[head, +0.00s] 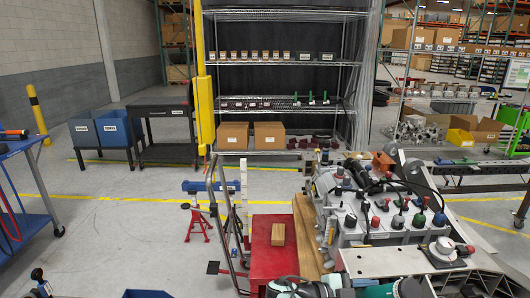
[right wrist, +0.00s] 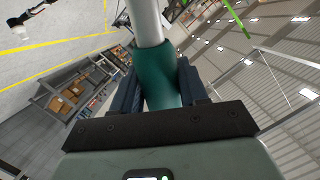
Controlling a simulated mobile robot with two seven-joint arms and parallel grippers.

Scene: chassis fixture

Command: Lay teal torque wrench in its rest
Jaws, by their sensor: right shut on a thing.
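The teal torque wrench (right wrist: 163,78) is in my right gripper (right wrist: 158,84) in the right wrist view. The dark blue fingers are shut on its teal grip, one on each side. Its pale shaft (right wrist: 146,22) runs up out of the top of that view, so its far end is hidden. In the head view, teal and dark parts are cut off at the bottom edge, and I cannot tell whether the wrench is among them. I cannot make out the wrench's rest in either view.
A grey chassis fixture with several coloured knobs (head: 385,222) fills the right side. A red stand (head: 270,262) with a cardboard-coloured block (head: 278,234) is left of it. A blue cart (head: 35,222) stands at far left.

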